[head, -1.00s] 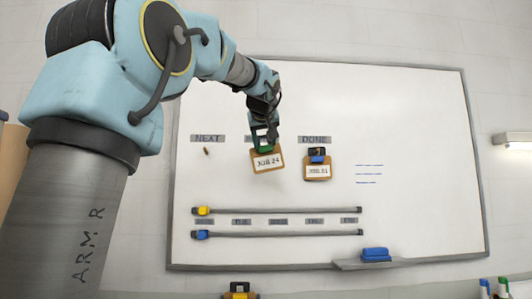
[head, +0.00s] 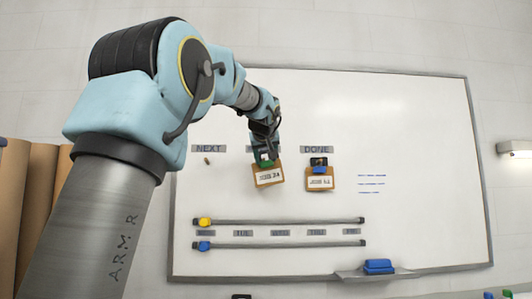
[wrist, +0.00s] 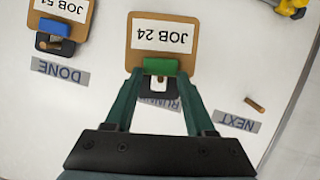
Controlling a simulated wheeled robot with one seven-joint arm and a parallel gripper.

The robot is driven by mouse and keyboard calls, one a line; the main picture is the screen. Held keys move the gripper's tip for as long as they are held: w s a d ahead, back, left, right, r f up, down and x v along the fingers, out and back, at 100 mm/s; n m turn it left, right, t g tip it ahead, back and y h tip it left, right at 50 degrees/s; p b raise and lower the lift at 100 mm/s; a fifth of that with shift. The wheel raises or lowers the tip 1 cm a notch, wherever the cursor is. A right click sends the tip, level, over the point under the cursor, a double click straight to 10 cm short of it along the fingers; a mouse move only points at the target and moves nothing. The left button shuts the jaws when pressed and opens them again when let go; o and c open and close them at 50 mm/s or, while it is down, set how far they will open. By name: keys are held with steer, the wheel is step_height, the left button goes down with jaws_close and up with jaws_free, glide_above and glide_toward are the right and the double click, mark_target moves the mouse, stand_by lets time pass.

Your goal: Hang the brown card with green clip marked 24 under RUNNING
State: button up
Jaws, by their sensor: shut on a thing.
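The brown card (head: 269,178) has a green clip (head: 264,161) at its top and a white label. In the wrist view the card (wrist: 163,60) reads JOB 24, upside down. My gripper (wrist: 160,78) is shut on the green clip, with a finger on either side. The card hangs slightly tilted in front of the whiteboard, below the RUNNING label (wrist: 158,101), which is mostly hidden by the gripper and clip.
A brown card with a blue clip (head: 320,178) hangs under the DONE label (head: 316,149). The NEXT label (head: 209,148) has a bare peg (head: 207,161) below it. Two rails with a yellow slider (head: 204,222) and a blue slider (head: 204,245) cross the whiteboard (head: 420,120) lower down.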

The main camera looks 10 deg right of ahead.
steer(key=shift+w+d+p, duration=0.2)
steer(key=shift+w+p, duration=0.6)
steer(key=shift+w, duration=0.2)
steer(key=shift+w+d+p, duration=0.15)
steer(key=shift+w+p, duration=0.6)
steer(key=shift+w, duration=0.2)
steer(key=shift+w+d+f+b, duration=0.15)
steer(key=shift+w+f+b, duration=0.15)
steer(key=shift+w+f, duration=0.3)
steer(key=o, duration=1.4)
